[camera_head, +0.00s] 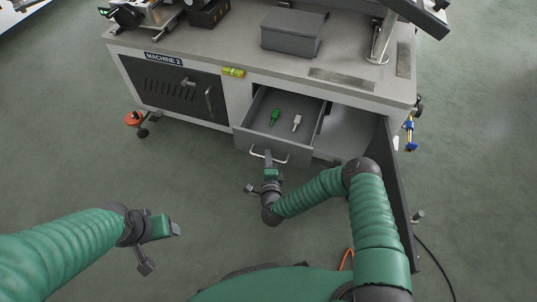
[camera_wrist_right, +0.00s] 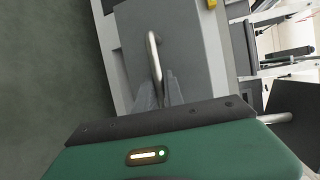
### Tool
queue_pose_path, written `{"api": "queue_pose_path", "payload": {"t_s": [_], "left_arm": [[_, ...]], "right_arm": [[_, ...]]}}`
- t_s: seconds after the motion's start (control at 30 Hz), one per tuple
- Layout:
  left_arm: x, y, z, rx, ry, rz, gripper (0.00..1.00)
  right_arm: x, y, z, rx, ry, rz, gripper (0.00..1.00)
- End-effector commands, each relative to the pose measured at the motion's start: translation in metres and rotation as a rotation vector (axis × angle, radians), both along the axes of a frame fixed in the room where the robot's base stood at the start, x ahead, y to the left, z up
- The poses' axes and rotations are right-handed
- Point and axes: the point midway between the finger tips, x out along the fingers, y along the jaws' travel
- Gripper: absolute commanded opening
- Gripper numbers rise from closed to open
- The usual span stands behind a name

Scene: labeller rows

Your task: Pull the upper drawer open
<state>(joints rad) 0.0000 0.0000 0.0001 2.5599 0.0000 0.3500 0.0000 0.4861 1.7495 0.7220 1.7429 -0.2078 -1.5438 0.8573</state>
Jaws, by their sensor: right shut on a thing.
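The upper drawer (camera_head: 279,145) of the grey machine cabinet is pulled out, and its inside shows from above. A green item (camera_head: 275,116) and a white item (camera_head: 297,123) lie apart on its floor. My right gripper (camera_head: 269,158) is at the pale bar handle (camera_head: 284,157) on the drawer front, shut on it. The wrist view shows the handle (camera_wrist_right: 154,52) running down to the fingers (camera_wrist_right: 158,95), which partly hide it. My left gripper (camera_head: 176,229) hangs over the floor at lower left, away from the cabinet; its finger gap is too small to judge.
Below and right of the drawer, an open compartment (camera_head: 345,133) shows, with its dark door (camera_head: 394,180) swung out beside my right arm. A closed vented door (camera_head: 175,92) is at left. A grey box (camera_head: 293,32) stands on the worktop.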

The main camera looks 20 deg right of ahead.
Motion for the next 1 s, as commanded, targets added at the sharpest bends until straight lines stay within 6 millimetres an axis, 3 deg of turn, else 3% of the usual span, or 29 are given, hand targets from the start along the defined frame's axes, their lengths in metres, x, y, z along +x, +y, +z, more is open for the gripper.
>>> {"api": "queue_pose_path", "payload": {"t_s": [0.37,0.4,0.53,0.87,1.0], "left_arm": [[0.000,0.000,0.000,0.000,0.000,0.000,0.69],[0.000,0.000,0.000,0.000,0.000,0.000,0.69],[0.000,0.000,0.000,0.000,0.000,0.000,0.69],[0.000,0.000,0.002,0.000,0.000,0.000,0.69],[0.000,0.000,0.013,0.000,0.000,0.000,0.69]], "right_arm": [[-0.002,0.000,-0.004,0.000,0.009,-0.001,0.00],[-0.002,0.000,-0.004,0.000,0.009,-0.001,0.18],[-0.002,0.000,-0.003,0.000,0.006,0.000,0.34],[-0.004,0.001,0.001,0.000,0.002,0.000,0.34],[-0.023,0.006,0.007,0.000,0.005,0.003,0.34]]}}
